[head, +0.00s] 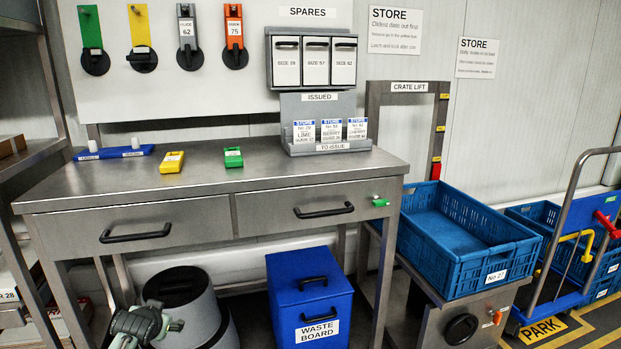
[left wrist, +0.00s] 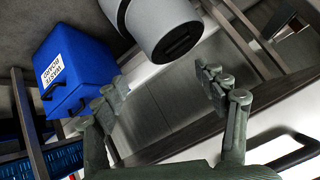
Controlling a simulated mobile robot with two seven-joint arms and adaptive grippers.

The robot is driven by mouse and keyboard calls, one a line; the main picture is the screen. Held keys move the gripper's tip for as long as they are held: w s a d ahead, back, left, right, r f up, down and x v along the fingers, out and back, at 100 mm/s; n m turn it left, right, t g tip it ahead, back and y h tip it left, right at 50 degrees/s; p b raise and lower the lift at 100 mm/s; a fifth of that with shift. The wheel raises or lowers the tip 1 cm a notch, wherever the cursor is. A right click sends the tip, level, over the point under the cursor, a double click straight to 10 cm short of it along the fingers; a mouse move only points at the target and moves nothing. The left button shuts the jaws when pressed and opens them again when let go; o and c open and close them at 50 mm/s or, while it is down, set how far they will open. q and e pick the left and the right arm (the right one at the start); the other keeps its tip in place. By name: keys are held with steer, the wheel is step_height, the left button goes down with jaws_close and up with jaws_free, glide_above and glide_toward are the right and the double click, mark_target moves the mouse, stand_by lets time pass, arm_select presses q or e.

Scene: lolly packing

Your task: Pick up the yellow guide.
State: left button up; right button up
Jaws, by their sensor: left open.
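A small yellow block (head: 171,163) with a pale label lies on the steel workbench (head: 110,180), left of a similar green block (head: 233,158). A yellow plate (head: 139,22) with a black round knob hangs on the wall board above. I cannot read whether either is marked as the guide. My left gripper (head: 142,326) is low, below the bench front and in front of a grey drum, well away from both yellow things. In the left wrist view its fingers (left wrist: 162,84) are apart with nothing between them. My right gripper is not in view.
The bench has two drawers with black handles (head: 136,233). A blue waste board bin (head: 309,300) and a grey drum (head: 185,290) stand beneath it. A blue tray (head: 112,153) and the issued rack (head: 320,125) sit on top. A blue crate (head: 455,240) stands at the right.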

arm_select(q)
steer(key=s+d+f+g+h, duration=0.1)
steer(key=s+d+f+g, duration=0.3)
steer(key=s+f, duration=1.45)
steer(key=s+d+f+g+h, duration=0.1)
steer(key=s+d+f, duration=0.3)
steer(key=s, duration=0.8)
steer(key=s+d+f+g, duration=0.2)
steer(key=s+f, duration=0.4)
steer(key=s, duration=0.6)
steer(key=w+a+r+t, duration=0.2)
steer(key=w+r, duration=0.5)
steer(key=w, duration=0.5)
steer(key=w+a+r+t+y, duration=0.1)
steer(key=w+a+r+t, duration=0.1)
steer(key=w+r, duration=0.5)
steer(key=w+a+r+t, duration=0.1)
steer(key=w+a+r, duration=0.3)
steer(key=w, duration=1.3)
steer(key=shift+w+r+t+y, duration=0.2)
steer(key=shift+r+t+y, duration=0.15)
steer(key=shift+r, duration=1.2)
steer(key=shift+a, duration=0.1)
